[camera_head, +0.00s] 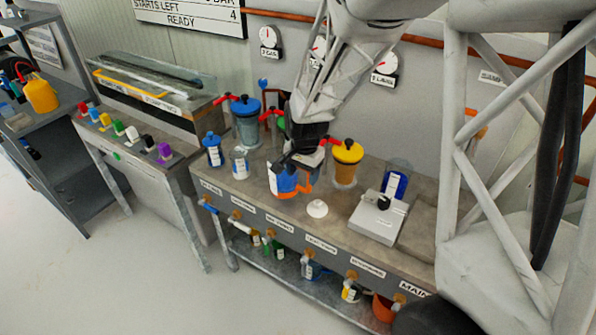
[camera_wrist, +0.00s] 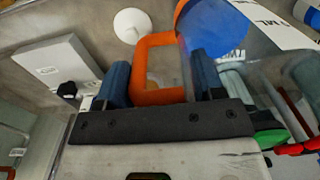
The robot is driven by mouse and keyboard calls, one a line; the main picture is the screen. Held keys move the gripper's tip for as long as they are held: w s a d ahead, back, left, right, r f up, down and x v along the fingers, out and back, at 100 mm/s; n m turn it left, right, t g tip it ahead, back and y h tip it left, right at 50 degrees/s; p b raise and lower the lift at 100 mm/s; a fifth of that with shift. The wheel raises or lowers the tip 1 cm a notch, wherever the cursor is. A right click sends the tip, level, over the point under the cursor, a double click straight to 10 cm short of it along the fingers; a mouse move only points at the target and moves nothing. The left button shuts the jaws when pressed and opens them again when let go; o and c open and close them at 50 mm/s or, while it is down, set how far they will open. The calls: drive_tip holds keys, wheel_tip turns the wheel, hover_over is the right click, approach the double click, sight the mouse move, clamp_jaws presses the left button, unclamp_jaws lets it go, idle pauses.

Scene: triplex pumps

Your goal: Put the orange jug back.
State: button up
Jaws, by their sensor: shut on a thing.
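The orange jug (camera_head: 283,181) has an orange handle, a white label and blue contents, and it is over the middle of the bench in the head view. My gripper (camera_head: 303,166) is at its upper right side, partly hiding it. In the wrist view the orange handle (camera_wrist: 153,95) lies between the two dark blue fingers of my gripper (camera_wrist: 158,85), which is shut on it. The jug's round blue part (camera_wrist: 212,25) shows beyond the handle. I cannot tell whether the jug's base touches the bench.
A small white disc (camera_head: 317,208) lies on the bench just right of the jug. A white scale (camera_head: 377,219) with a blue container (camera_head: 395,185) beside it is farther right. A yellow-lidded pot (camera_head: 346,165) stands behind. Small jars (camera_head: 240,163) and a blue-lidded pot (camera_head: 246,122) stand left.

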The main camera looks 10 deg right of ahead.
drive_tip(key=shift+w+f, duration=0.2)
drive_tip(key=shift+w, duration=2)
drive_tip(key=shift+f, duration=0.1)
drive_tip(key=shift+f, duration=1.8)
drive_tip(key=o, duration=1.3)
wheel_tip(320, 180, up, 12)
drive_tip(key=shift+s+d+r, duration=0.1)
drive_tip(key=shift+s+r, duration=0.05)
